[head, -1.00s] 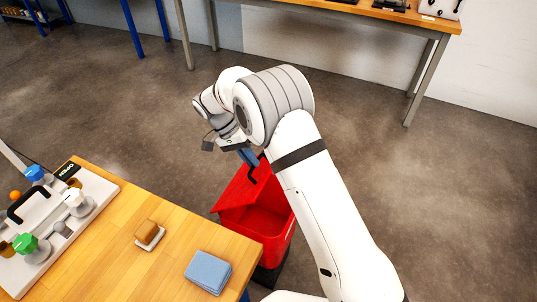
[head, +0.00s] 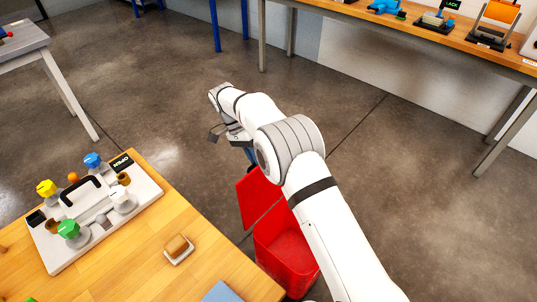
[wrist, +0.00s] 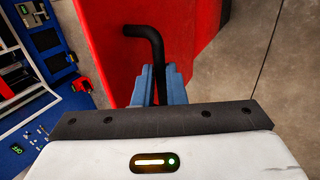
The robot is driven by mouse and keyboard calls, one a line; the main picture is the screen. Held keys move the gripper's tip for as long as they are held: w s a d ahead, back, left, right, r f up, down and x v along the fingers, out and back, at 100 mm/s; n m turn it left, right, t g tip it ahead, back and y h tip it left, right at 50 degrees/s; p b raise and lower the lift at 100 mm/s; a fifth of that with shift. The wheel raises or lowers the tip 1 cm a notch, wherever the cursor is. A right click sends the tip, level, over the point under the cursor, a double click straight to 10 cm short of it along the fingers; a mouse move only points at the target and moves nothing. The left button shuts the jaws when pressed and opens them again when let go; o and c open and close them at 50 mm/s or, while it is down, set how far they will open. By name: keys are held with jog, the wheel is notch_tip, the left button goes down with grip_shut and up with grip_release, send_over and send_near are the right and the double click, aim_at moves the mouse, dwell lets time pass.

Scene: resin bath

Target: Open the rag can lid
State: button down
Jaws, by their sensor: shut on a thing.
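The red rag can (head: 284,262) stands on the floor beyond the bench's right corner, its top open and the inside showing. Its red lid (head: 258,200) is raised on the left, steeply tilted; in the wrist view the lid (wrist: 108,40) fills the upper middle. My gripper (head: 250,158) is above the lid and partly hidden by my arm. In the wrist view, my gripper's blue fingers (wrist: 162,84) are shut on the lid's bent black handle (wrist: 152,38).
The wooden bench (head: 215,275) holds a grey plate (head: 95,212) with coloured knobs, a brown block on a white pad (head: 178,248) and a blue cloth (head: 222,292). Another bench (head: 420,35) stands at the back right. The floor between is clear.

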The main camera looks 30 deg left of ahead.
jog(key=shift+s+a+f, duration=0.2)
jog(key=shift+f, duration=0.45)
jog(key=c, duration=1.6)
grip_release()
jog(key=shift+w, duration=0.2)
jog(key=shift+o, duration=0.5)
jog(key=shift+r, duration=0.25)
jog(key=s+p+v, duration=0.1)
jog(key=p+v, duration=0.1)
jog(key=v, duration=0.5)
jog(key=shift+w+a+r, duration=0.2)
jog(key=shift+w+a, duration=0.05)
jog(key=shift+w, duration=0.3)
